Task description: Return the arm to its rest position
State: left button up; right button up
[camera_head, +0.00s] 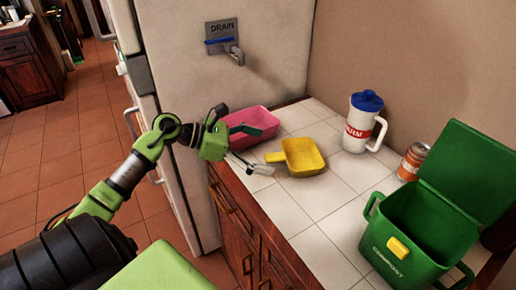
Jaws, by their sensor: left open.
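My left arm comes in from the left, and its green left gripper (249,150) is above the front edge of the tiled counter. The gripper is open, with its two dark fingers spread apart and nothing visible between them. It is in front of a pink tub (262,122) and hides part of it. A yellow scoop (302,157) lies just to the right of the fingers, its handle pointing toward them. My right gripper is out of view.
A white jug with a blue lid (355,124), an orange can (412,162) and an open green compost bin (408,235) stand on the counter (318,205). A pale cabinet wall with a drain spout (236,56) rises behind the gripper. The tiled floor (50,150) at left is clear.

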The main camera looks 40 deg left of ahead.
pick_arm(q)
jog(key=shift+v, duration=0.95)
